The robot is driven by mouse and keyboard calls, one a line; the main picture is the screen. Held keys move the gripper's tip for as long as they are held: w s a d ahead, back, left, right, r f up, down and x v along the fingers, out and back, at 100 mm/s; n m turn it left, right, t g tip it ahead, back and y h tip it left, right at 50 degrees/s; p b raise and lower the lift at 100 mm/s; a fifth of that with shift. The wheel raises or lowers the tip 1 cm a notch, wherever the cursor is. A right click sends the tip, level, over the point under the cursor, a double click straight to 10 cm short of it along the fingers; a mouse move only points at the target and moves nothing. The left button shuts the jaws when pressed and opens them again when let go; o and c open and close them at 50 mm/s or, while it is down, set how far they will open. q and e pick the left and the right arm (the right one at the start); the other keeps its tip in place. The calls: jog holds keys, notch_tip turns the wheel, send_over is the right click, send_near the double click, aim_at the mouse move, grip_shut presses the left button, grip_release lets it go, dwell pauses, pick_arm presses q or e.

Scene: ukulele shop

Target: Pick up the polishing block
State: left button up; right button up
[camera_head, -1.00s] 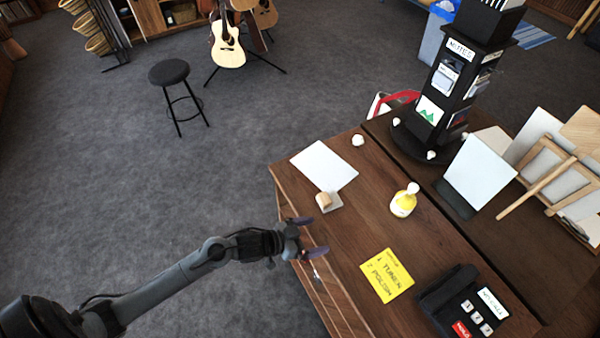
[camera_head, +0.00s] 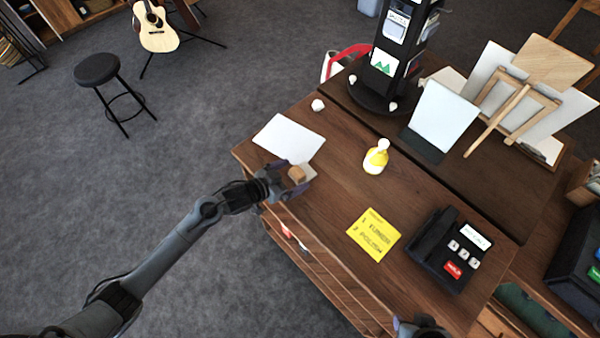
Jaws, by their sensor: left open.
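The polishing block looks like a small tan block (camera_head: 297,174). It rests on a small pale pad (camera_head: 309,173) near the left edge of the wooden counter. My left gripper (camera_head: 292,177) is open at the block, with one dark finger on its far side and one on its near side. The block shows between the fingertips; I cannot tell whether they touch it. The gripper hides part of the pad. A piece of my right arm, perhaps its gripper (camera_head: 421,327), shows at the bottom edge, mostly cut off.
A white sheet (camera_head: 288,138) lies just behind the block. A yellow bottle (camera_head: 376,158), a yellow note (camera_head: 374,234) and a black phone-like device (camera_head: 449,250) stand or lie to the right. A dark display tower (camera_head: 392,60) rises behind. Bare wood (camera_head: 335,190) lies right of the block.

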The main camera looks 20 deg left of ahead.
pick_arm(q)
jog(key=shift+p+x, duration=0.5)
jog(key=shift+x, duration=2)
jog(key=c, duration=1.1)
